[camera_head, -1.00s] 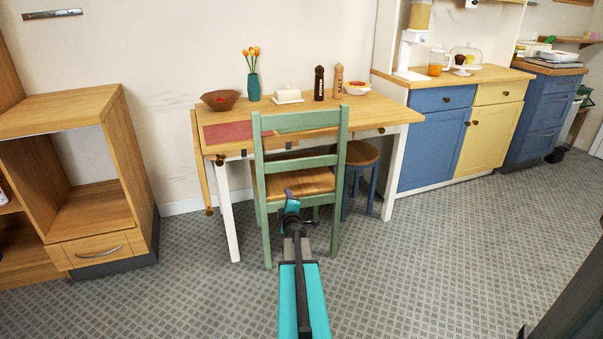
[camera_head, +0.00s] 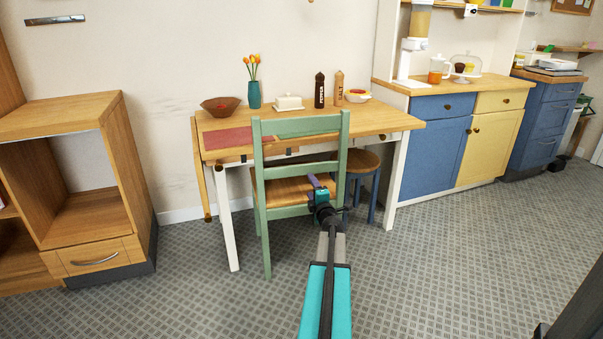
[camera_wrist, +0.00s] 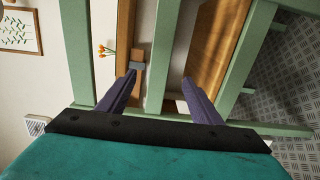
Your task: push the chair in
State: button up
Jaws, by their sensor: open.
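The green chair (camera_head: 300,127) with a wooden seat (camera_head: 285,192) stands upright with its back toward me. Its seat front reaches partly under the wooden table (camera_head: 385,123). My gripper (camera_head: 317,182) is open and empty behind the chair, in front of the right part of the backrest at about seat height. In the wrist view, the purple fingers (camera_wrist: 160,85) are spread apart and overlap a green post (camera_wrist: 180,120) of the chair, with green slats and the seat (camera_wrist: 212,50) beyond. I cannot tell if they touch the chair.
A blue stool (camera_head: 361,163) with a wooden top stands under the table, right of the chair. A wooden shelf unit (camera_head: 85,255) is at left, and blue and yellow cabinets (camera_head: 440,145) at right. The grey floor around the chair is clear.

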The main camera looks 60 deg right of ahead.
aim_at(302, 171)
jog(key=shift+x, duration=8.05)
grip_shut()
